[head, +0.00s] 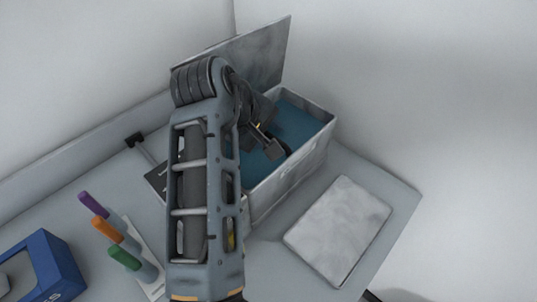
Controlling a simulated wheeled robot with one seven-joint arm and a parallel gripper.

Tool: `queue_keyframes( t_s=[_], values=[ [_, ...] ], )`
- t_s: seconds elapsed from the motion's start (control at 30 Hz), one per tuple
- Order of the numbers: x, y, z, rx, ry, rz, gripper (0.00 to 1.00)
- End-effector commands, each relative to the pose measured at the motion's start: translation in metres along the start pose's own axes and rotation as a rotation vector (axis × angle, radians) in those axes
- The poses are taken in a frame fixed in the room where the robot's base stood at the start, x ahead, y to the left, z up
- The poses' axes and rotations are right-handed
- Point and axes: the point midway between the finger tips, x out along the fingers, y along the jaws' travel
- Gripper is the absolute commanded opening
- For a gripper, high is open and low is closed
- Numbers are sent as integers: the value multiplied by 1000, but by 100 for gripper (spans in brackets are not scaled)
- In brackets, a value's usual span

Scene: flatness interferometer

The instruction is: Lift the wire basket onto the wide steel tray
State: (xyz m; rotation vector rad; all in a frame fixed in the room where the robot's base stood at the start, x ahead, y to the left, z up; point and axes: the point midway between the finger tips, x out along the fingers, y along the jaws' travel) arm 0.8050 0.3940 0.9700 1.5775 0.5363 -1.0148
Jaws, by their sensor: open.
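The wide steel tray (335,238) appears as a flat, mottled grey rectangle on the right part of the bench, with nothing on it. I cannot make out the wire basket; my arm and gripper may hide it. My gripper (276,146) is dark and open, reaching over or into a grey box left of and behind the tray. I see nothing clearly between its fingers. My forearm covers the box's left side, and whether the fingers touch anything is hidden.
The grey box (296,172) has a blue interior, high walls and a raised lid (262,58) at the back. Purple (93,204), orange (105,230) and green (124,258) handles stand front left, near a blue case (52,262). The bench ends right of the tray.

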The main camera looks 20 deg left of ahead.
Motion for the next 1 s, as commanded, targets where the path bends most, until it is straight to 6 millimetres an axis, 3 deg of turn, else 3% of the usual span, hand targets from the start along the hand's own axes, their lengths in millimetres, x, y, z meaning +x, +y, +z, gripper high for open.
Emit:
queue_keyframes(
  t_s=[0.27,0.7,1.0],
  values=[
    [3,0,0,0,0,1,41],
    [2,0,0,0,0,0,0],
    [2,0,0,0,1,1,0]
  ],
)
